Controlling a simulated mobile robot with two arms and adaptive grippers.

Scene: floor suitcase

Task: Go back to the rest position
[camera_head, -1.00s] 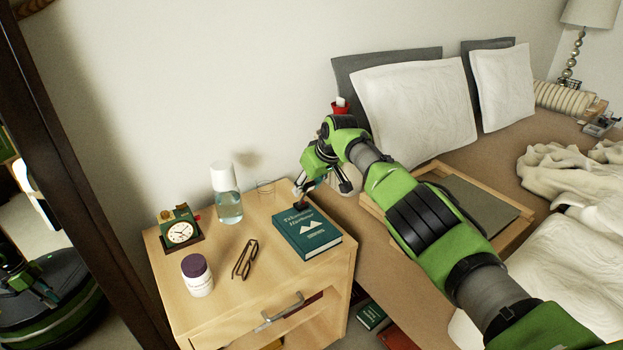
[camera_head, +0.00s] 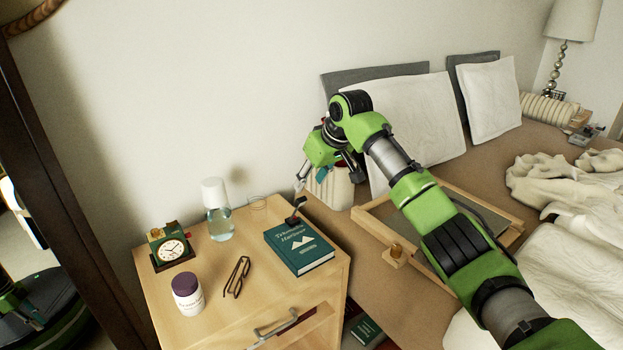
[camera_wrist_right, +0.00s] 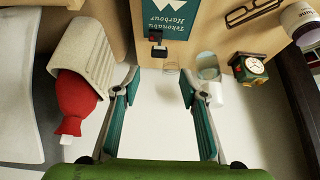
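My right gripper (camera_head: 324,174) is raised above the back right corner of the nightstand (camera_head: 210,290), in front of the wall and pillows. The right wrist view shows its two teal-padded fingers (camera_wrist_right: 160,95) spread wide with nothing between them. A small black object (camera_head: 294,216) rests at the back edge of the dark green book (camera_head: 299,248), below and apart from the gripper; it also shows in the wrist view (camera_wrist_right: 157,37).
A cream ribbed holder (camera_head: 330,188) with a red bottle (camera_wrist_right: 74,98) stands close beside the right gripper. The nightstand holds a clear bottle (camera_head: 219,222), glass (camera_head: 257,203), clock (camera_head: 171,249), pill jar (camera_head: 187,294) and glasses (camera_head: 237,277). A wooden tray (camera_head: 510,232) lies on the bed.

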